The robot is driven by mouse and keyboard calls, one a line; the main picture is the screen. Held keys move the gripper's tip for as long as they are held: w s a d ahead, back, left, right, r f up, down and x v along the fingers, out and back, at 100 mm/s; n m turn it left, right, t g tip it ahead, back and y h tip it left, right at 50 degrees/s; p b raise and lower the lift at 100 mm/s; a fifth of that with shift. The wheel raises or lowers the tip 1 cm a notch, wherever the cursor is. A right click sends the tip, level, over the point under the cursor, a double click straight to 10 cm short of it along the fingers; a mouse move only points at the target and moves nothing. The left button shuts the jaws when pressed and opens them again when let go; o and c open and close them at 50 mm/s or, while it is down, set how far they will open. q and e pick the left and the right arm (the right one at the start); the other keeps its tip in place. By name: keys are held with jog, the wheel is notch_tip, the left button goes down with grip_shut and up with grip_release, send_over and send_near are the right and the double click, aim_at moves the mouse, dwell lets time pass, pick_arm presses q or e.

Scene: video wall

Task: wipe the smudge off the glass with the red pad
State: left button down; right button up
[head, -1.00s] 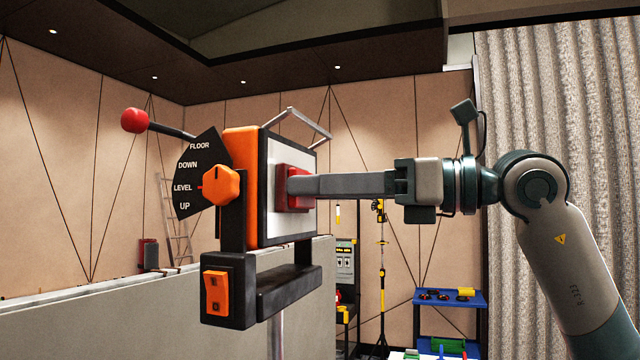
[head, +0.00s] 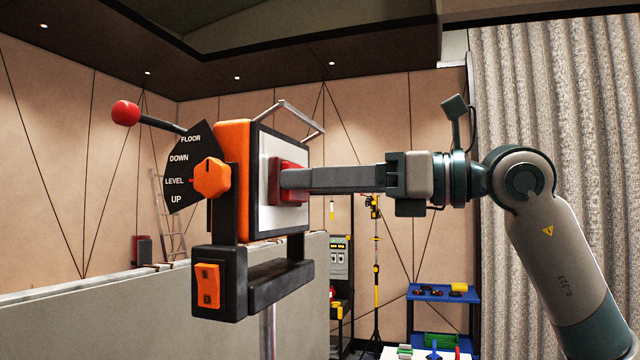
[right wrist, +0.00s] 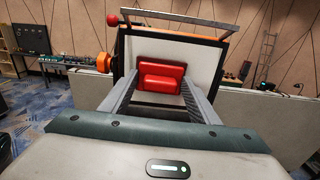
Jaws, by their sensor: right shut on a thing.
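The red pad (head: 276,182) is held in my right gripper (head: 285,181), whose long grey fingers are shut on it. The pad lies against the pale glass (head: 264,145) on the face of an orange-backed lamp-like unit (head: 232,150), or so close that I see no gap. In the right wrist view the red pad (right wrist: 160,77) sits between the fingertips, in front of the middle of the glass (right wrist: 205,62). I see no smudge on the bare glass; the pad and fingers cover part of it. My left gripper is not in view.
The unit has a black bracket (head: 280,285), an orange knob (head: 211,179) marked at LEVEL, a red-ball lever (head: 125,113) and a wire handle (head: 300,115) on top. A grey low wall (head: 90,320) stands behind. A blue cart (head: 440,295) is at lower right.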

jog(key=shift+s+a+f+b, duration=0.1)
jog(key=shift+s+a+b, duration=0.2)
jog(key=shift+s+b, duration=0.5)
jog(key=shift+s+a+b, duration=0.15)
jog(key=shift+s+b, duration=0.05)
jog(key=shift+s, duration=0.35)
jog(key=shift+s+a+b, duration=0.15)
jog(key=shift+s+b, duration=0.05)
jog(key=shift+s, duration=0.35)
jog(key=shift+w, duration=0.1)
